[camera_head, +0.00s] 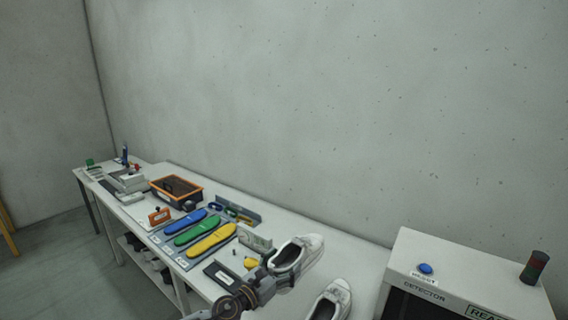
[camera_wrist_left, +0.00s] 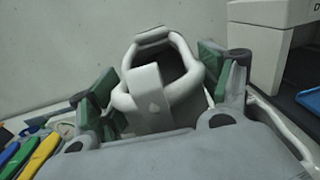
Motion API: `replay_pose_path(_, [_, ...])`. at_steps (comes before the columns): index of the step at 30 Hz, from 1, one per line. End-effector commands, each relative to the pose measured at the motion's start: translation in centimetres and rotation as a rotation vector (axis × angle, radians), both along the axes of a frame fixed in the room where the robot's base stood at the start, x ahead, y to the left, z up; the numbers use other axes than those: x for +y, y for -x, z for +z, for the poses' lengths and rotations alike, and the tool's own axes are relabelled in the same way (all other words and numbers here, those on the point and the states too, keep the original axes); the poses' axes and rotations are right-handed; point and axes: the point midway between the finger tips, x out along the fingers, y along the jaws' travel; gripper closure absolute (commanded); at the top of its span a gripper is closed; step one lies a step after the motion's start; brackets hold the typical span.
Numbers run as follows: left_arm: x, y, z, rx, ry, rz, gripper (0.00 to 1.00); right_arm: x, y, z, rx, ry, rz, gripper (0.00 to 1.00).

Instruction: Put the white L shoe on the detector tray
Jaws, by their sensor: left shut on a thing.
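A white shoe (camera_head: 312,246) is held by my left gripper (camera_head: 272,277) above the table, at the table's right part. In the left wrist view the shoe (camera_wrist_left: 152,112) sits between the green finger pads of the gripper (camera_wrist_left: 158,88), with its opening and tongue facing the camera. A second white shoe (camera_head: 336,295) is to the right, partly cut off by the bottom edge. I cannot read an L or R mark on either shoe. The detector (camera_head: 440,272) stands at the right. A blue surface (camera_wrist_left: 310,98), possibly its tray, shows at the wrist view's right edge. My right gripper is out of view.
Blue, green and yellow insoles (camera_head: 211,240) lie on a grey mat left of the gripper. An orange-rimmed bin (camera_head: 176,190) stands farther back. The detector carries a blue button (camera_head: 425,268) and a signal lamp (camera_head: 534,267). Some bare table shows between the held shoe and the detector.

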Motion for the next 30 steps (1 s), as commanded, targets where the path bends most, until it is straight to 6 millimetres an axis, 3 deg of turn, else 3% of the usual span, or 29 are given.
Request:
replay_pose_path(14, [1.4,-1.1,2.4,-0.004,0.001,0.093,0.57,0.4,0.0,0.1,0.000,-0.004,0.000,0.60])
replay_pose_path(30, [4.5,-3.4,10.4,-0.003,0.005,0.231,0.57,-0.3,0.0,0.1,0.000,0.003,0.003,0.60])
